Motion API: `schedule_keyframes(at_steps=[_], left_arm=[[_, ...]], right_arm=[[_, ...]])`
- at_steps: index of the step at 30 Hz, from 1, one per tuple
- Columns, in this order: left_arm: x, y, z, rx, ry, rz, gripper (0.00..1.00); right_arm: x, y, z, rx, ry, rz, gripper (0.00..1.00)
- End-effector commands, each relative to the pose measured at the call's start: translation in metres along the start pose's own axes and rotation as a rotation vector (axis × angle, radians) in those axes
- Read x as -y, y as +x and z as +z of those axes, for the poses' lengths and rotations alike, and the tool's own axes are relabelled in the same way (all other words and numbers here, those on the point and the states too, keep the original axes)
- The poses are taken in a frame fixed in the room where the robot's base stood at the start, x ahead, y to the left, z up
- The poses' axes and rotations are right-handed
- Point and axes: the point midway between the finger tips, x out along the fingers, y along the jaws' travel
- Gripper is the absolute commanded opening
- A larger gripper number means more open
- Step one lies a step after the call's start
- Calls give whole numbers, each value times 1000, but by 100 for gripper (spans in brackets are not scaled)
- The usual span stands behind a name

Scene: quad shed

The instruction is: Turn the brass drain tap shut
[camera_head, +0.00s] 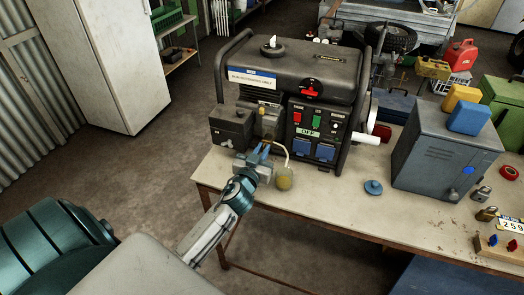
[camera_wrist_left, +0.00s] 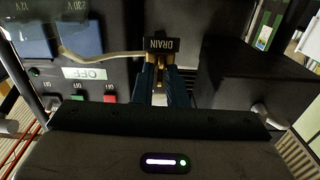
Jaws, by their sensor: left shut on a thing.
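A dark generator (camera_head: 318,72) stands on the bench, its front panel reading OFF. In the left wrist view, a black DRAIN label (camera_wrist_left: 165,44) sits with a small brass drain tap (camera_wrist_left: 160,60) beside it. My left gripper (camera_head: 265,152) reaches the lower front of the generator. In the wrist view its blue fingers (camera_wrist_left: 162,80) are shut on the brass tap, whose handle is mostly hidden between them. A pale hose runs from near the tap to a yellowish jar (camera_head: 284,180) just right of the gripper. My right gripper is not in view.
The bench top (camera_head: 330,205) has free room in front of the generator. A blue disc-shaped cap (camera_head: 373,187) lies to the right. A grey metal box (camera_head: 430,160) with a blue block on top stands farther right, near padlocks (camera_head: 481,194).

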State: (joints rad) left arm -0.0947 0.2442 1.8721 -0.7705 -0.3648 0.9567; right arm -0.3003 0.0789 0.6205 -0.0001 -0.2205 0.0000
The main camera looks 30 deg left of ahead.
Motion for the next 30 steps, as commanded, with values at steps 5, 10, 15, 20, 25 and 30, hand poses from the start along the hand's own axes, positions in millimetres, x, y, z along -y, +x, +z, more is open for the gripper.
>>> schedule_keyframes(at_steps=[5, 10, 15, 20, 25, 30], left_arm=[[0, 0, 0, 0, 80, 0, 0], [-1, 0, 0, 0, 212, 0, 0], [-2, 0, 0, 0, 371, 0, 0], [-2, 0, 0, 0, 524, 0, 0], [-3, 0, 1, 1, 686, 0, 0], [-4, 0, 1, 2, 848, 0, 0]], right_arm=[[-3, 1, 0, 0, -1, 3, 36], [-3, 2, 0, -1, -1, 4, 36], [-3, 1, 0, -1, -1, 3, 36], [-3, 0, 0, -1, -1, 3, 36], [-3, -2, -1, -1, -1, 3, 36], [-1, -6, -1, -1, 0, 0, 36]])
